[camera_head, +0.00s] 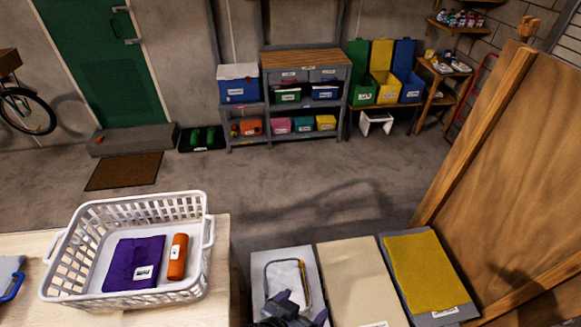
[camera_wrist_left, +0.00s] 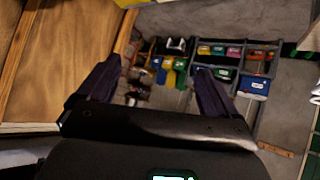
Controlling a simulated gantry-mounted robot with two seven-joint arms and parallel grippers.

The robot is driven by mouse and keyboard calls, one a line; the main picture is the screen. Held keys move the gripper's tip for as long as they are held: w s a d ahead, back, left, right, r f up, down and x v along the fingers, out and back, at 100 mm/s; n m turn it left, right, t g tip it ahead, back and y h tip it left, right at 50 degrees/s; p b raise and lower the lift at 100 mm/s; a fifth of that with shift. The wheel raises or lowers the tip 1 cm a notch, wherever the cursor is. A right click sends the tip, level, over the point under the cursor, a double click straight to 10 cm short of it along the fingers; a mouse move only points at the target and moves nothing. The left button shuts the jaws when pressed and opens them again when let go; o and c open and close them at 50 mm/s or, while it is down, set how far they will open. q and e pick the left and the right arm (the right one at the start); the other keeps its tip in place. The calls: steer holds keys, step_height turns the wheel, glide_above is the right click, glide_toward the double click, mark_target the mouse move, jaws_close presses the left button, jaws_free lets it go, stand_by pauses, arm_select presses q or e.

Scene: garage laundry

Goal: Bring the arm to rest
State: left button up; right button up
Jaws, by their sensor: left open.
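My left gripper (camera_head: 300,305) shows at the bottom edge of the head view, over the lower part of a light grey panel. In the left wrist view its two dark fingers (camera_wrist_left: 155,88) stand wide apart with nothing between them. The view between the fingers runs out over the room, with shelves and bins far off. Most of the left arm is hidden below the head view. My right gripper is in neither view.
A white basket (camera_head: 72,262) with a folded purple cloth (camera_head: 128,265) and an orange roll (camera_head: 178,257) stands on the table at left. A thin metal frame (camera_head: 268,274), a beige panel (camera_head: 360,285) and a yellow cloth (camera_head: 425,275) lie at the front. A wooden partition (camera_head: 515,190) rises at right.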

arm_select(q)
steer(key=s+a+f+n+g+y, duration=0.2)
steer(key=s+a+f+y, duration=0.15)
steer(key=s+a, duration=0.6)
steer(key=s+a+f+n+g+y, duration=0.25)
steer(key=s+a+f, duration=0.2)
steer(key=a, duration=1.05)
step_height(320, 180, down, 10)
steer(key=m+b, duration=0.1)
steer(key=b, duration=1)
step_height(320, 180, up, 23)
steer(key=w+p, duration=0.1)
steer(key=p, duration=2.2)
steer(key=shift+f, duration=0.15)
steer(key=shift+d, duration=0.1)
